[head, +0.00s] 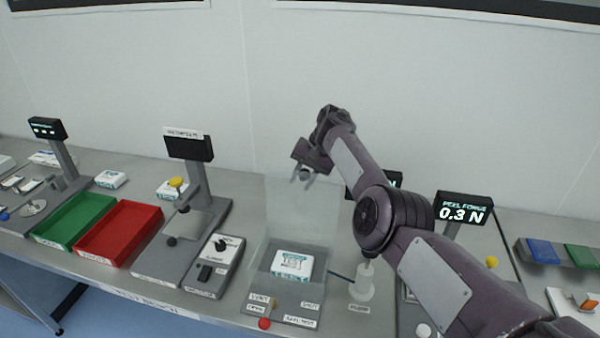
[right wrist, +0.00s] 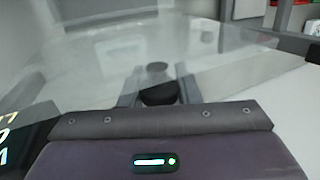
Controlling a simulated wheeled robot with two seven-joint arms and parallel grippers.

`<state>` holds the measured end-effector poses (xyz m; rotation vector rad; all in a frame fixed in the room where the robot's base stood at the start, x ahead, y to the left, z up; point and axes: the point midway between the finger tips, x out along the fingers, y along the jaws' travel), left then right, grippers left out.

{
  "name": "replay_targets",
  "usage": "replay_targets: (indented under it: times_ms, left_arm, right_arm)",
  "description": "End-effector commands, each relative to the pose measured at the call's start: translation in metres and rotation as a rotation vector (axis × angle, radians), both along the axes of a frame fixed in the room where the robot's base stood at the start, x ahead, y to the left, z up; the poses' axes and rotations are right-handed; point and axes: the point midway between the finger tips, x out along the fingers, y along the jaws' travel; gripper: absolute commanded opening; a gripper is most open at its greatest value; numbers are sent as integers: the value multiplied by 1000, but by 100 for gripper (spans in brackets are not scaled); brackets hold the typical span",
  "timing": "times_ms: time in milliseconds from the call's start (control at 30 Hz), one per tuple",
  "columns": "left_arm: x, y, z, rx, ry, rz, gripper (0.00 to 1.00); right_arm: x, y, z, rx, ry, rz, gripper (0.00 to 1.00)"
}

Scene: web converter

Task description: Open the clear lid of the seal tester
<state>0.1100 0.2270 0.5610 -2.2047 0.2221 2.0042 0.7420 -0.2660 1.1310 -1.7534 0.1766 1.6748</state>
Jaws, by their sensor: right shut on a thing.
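The seal tester (head: 285,318) stands on the bench at the middle front, with labelled buttons and a red knob on its front. A white printed pack (head: 293,263) lies in its chamber. The clear lid (head: 285,210) stands raised, roughly upright, at the back of the chamber. My right gripper (head: 304,174) is at the lid's top edge, shut on its dark knob. In the right wrist view the knob (right wrist: 158,94) sits between the two fingers, with the clear sheet spreading beyond it. My left gripper is not in view.
A white bottle-like stand (head: 362,283) is close to the right of the tester, below my right arm. A peel force display (head: 464,213) stands further right. Left are a grey instrument (head: 190,230), a red tray (head: 95,256) and a green tray (head: 60,243). A wall is behind.

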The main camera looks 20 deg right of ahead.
Motion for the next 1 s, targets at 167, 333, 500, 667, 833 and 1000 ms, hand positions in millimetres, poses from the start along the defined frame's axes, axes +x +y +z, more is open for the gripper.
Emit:
replay_targets:
  times_ms: [167, 333, 500, 667, 833, 1000]
  left_arm:
    - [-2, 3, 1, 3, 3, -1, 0]
    - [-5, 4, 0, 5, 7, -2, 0]
    - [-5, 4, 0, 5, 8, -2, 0]
    - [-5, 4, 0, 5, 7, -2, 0]
    - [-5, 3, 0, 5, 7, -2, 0]
    - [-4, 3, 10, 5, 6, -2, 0]
  right_arm:
    - [-2, 0, -1, 5, 8, 0, 0]
    - [-2, 0, -2, 6, 9, -1, 0]
    - [-2, 0, -2, 6, 11, 0, 36]
    - [-2, 0, -2, 6, 11, 0, 50]
    - [-2, 0, -2, 6, 10, 1, 50]
    - [-3, -2, 6, 6, 11, 0, 50]
